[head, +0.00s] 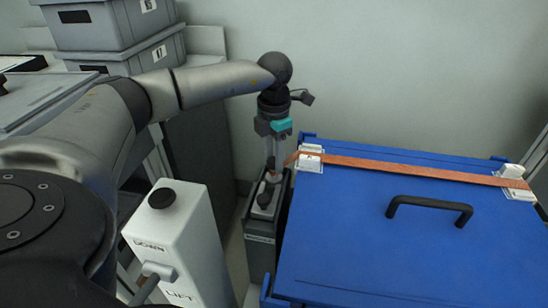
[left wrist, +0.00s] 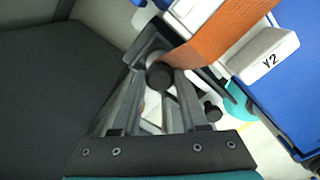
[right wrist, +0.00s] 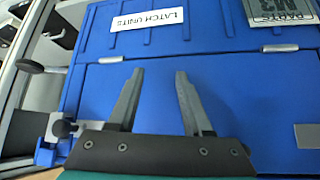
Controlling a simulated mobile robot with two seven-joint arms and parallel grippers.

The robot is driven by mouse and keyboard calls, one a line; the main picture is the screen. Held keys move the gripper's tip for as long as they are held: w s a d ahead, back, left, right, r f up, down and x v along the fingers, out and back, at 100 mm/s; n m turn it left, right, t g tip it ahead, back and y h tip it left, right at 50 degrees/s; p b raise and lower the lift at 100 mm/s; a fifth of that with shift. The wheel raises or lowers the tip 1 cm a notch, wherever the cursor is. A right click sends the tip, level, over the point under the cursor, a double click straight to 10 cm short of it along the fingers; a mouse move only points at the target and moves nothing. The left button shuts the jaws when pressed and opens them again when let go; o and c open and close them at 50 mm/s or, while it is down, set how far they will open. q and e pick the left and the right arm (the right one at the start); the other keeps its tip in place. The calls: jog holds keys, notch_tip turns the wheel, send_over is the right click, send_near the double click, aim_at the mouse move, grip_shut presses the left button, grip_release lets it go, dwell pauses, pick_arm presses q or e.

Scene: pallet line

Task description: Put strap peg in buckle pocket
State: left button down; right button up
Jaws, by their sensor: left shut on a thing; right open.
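The orange strap (head: 420,170) lies across the blue lid, and its left end bends down past the lid's edge to my left gripper (head: 272,168). My left gripper is shut on the strap peg, a dark round end (left wrist: 160,76) between its fingertips in the left wrist view; the strap (left wrist: 225,40) is right beside it. A white buckle (head: 310,158) sits at the lid's left corner, and a white block marked Y2 (left wrist: 265,55) shows near the strap. The buckle's pocket cannot be made out. My right gripper (right wrist: 158,90) is open and empty before a blue face.
The blue lid (head: 380,250) has a black handle (head: 430,207); another white buckle (head: 514,182) is at its right end. A dark grey box (head: 260,240) stands close below my left gripper. A white lift post (head: 185,240) is left of it. Grey bins (head: 110,25) are stacked behind.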

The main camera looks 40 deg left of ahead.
pick_arm(q)
jog(key=shift+c, duration=2.2)
grip_release()
jog(key=shift+f, duration=0.1)
jog(key=shift+r, duration=0.2)
jog(key=shift+r+p, duration=0.45)
jog(key=shift+r, duration=0.25)
notch_tip(320, 180, up, 4)
jog(key=shift+f+p, duration=0.15)
jog(key=shift+p, duration=0.8)
pick_arm(e)
jog(key=s+d+g+h, duration=0.2)
jog(key=s+d+g, duration=0.1)
jog(key=d, duration=0.1)
pick_arm(q)
notch_tip(320, 180, up, 7)
jog(key=p, duration=0.3)
pick_arm(e)
notch_tip(320, 180, down, 8)
jog(key=s+g, duration=0.1)
jog(key=shift+a+r+g, duration=0.15)
jog(key=shift+r+g, duration=0.05)
jog(key=shift+g, duration=0.1)
